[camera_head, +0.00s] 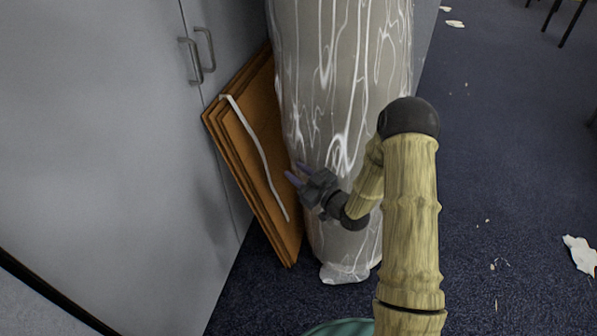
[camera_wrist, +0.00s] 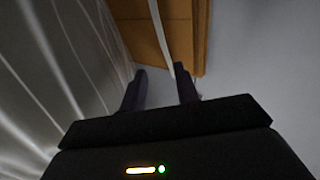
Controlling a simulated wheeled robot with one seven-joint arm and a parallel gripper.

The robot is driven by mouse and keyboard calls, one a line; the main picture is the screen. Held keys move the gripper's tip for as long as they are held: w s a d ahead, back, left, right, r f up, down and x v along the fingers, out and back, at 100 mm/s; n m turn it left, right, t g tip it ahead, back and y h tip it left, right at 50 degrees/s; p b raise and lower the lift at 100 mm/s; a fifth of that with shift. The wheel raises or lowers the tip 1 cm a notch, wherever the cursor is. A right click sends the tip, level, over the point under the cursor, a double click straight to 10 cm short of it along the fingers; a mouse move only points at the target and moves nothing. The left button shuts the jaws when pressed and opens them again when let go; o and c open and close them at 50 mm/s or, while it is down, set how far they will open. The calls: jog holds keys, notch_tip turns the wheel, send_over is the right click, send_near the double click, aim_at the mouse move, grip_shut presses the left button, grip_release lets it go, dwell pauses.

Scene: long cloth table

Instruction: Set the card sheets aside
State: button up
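The card sheets (camera_head: 262,150) are several brown panels leaning tilted against the grey cabinet. A white strip (camera_head: 257,148) runs down their front face. The sheets (camera_wrist: 150,37) also show at the top of the wrist view, with the strip (camera_wrist: 160,32) running down toward the space between my fingertips. My gripper (camera_head: 296,171) is open and empty, just right of the sheets' lower half, with its fingers pointing toward them. Both fingers (camera_wrist: 161,72) show apart in the wrist view. I cannot tell whether a fingertip touches a sheet. The wrapped column hides part of the sheets' right side.
A tall grey column wrapped in clear plastic (camera_head: 340,70) stands close to the right of the sheets and behind my gripper. The grey cabinet (camera_head: 100,150) with two handles (camera_head: 197,55) is at left. The blue carpet (camera_head: 510,170) at right is mostly open, with white scraps (camera_head: 580,254).

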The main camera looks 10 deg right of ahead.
jog(key=shift+c, duration=0.2)
grip_shut()
jog(key=s+d+r+m+g+h, duration=0.45)
jog(key=s+d+g+h, duration=0.2)
jog(key=s+h, duration=0.3)
jog(key=s+d+r+m+g+h, duration=0.1)
jog(key=s+m+g, duration=0.3)
jog(key=s, duration=1.2)
jog(key=shift+s+d+r+m+g, duration=0.2)
jog(key=shift+d+r+m+g, duration=0.2)
jog(key=shift+r+g, duration=0.3)
